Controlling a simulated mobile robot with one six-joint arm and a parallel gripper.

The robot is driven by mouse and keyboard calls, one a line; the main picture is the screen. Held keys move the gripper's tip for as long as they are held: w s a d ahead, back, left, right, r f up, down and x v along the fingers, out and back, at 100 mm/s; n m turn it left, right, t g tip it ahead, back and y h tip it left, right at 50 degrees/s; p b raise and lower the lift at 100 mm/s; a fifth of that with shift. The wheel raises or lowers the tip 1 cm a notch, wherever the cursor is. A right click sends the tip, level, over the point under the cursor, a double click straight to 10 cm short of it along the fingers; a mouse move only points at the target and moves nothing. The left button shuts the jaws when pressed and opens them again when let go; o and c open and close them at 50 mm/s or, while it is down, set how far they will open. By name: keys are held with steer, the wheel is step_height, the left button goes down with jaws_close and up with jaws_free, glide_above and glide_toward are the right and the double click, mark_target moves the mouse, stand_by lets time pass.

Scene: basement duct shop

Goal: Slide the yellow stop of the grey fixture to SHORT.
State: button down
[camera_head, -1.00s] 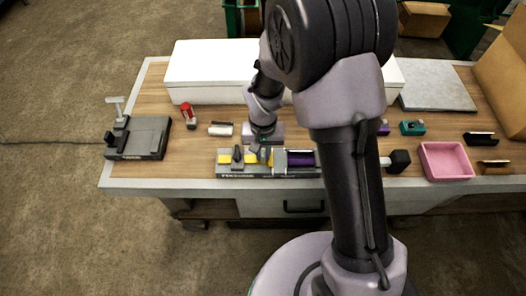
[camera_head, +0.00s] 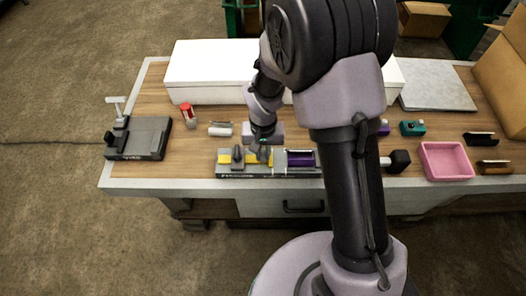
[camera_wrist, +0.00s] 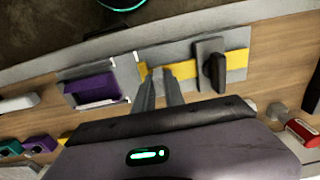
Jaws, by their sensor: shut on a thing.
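The grey fixture (camera_head: 285,175) lies along the bench's front edge; in the wrist view its grey plate (camera_wrist: 186,52) runs across the upper middle. Yellow (camera_head: 224,159) shows on both sides of a dark upright knob (camera_head: 237,155), also seen in the wrist view (camera_wrist: 212,70). A purple block (camera_head: 300,158) sits in the fixture's right part in the head view. My gripper (camera_wrist: 158,72) reaches down between knob and purple block, shut on the yellow stop, which its fingers mostly hide. I cannot read the SHORT marking.
A long white box (camera_head: 215,72) stands behind the fixture. A grey device (camera_head: 140,138) is at the left, with a red-topped item (camera_head: 188,115) and a white cylinder (camera_head: 220,129) nearer. A pink tray (camera_head: 446,162) and a black-headed tool (camera_head: 398,161) are to the right.

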steer(key=shift+d, duration=0.1)
steer(key=d, duration=0.4)
steer(key=shift+s, duration=0.1)
steer(key=c, duration=1.6)
jaws_free()
steer(key=shift+d, duration=0.1)
steer(key=shift+o, duration=1)
steer(key=shift+d, duration=0.15)
